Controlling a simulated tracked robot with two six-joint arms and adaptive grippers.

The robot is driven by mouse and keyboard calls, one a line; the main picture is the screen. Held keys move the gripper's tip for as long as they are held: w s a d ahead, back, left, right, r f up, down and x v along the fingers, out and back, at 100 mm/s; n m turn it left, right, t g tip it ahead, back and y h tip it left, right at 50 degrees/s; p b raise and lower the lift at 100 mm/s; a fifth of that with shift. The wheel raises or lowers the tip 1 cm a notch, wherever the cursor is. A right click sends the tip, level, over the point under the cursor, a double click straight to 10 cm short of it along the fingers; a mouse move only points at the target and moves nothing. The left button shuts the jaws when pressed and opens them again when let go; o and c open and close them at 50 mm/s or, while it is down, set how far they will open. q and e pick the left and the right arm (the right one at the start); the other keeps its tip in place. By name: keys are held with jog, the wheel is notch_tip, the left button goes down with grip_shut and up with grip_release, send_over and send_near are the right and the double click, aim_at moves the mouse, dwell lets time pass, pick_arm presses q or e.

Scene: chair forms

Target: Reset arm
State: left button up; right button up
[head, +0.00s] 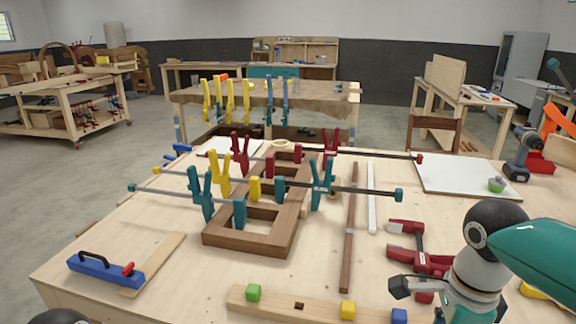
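My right arm (535,255), teal and white with a black joint, comes in from the lower right over the front of the workbench. Part of its dark gripper (408,288) shows beside the white wrist, above the bench's front right. Its fingers are not clear enough to tell open from shut, and I see nothing held in it. My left gripper is not in view. Only a dark rounded piece shows at the bottom left edge, possibly part of my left arm.
A wooden chair frame (222,238) lies mid-bench with several bar clamps across it. Red clamps (405,257) lie close to my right gripper. A wood strip with coloured blocks (253,292) is in front. A drill (519,150) is at right.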

jog(key=s+a+f+g, duration=0.1)
jog(key=s+f+g, duration=0.15)
jog(key=f, duration=0.65)
jog(key=s+f+g, duration=0.2)
jog(key=f+g, duration=0.1)
jog(key=f, duration=0.6)
jog(key=s+a+f+n+t+y, duration=0.1)
jog(key=s+a+f+n+y, duration=0.1)
jog(key=s+a+f+n, duration=0.35)
jog(key=s+a+f+n+y, duration=0.1)
jog(key=s+a+f+n, duration=0.1)
jog(key=f, duration=0.7)
jog(key=s+a+f+n+t+y, duration=0.1)
jog(key=s+a+f+n+y, duration=0.2)
jog(key=f, duration=0.4)
jog(key=w+f+n+t+h, duration=0.1)
jog(key=w+n+t+h, duration=0.1)
jog(key=w+n+t, duration=0.2)
jog(key=w+n, duration=0.2)
jog(key=n, duration=0.2)
jog(key=shift+a, duration=0.2)
jog(key=c, duration=0.3)
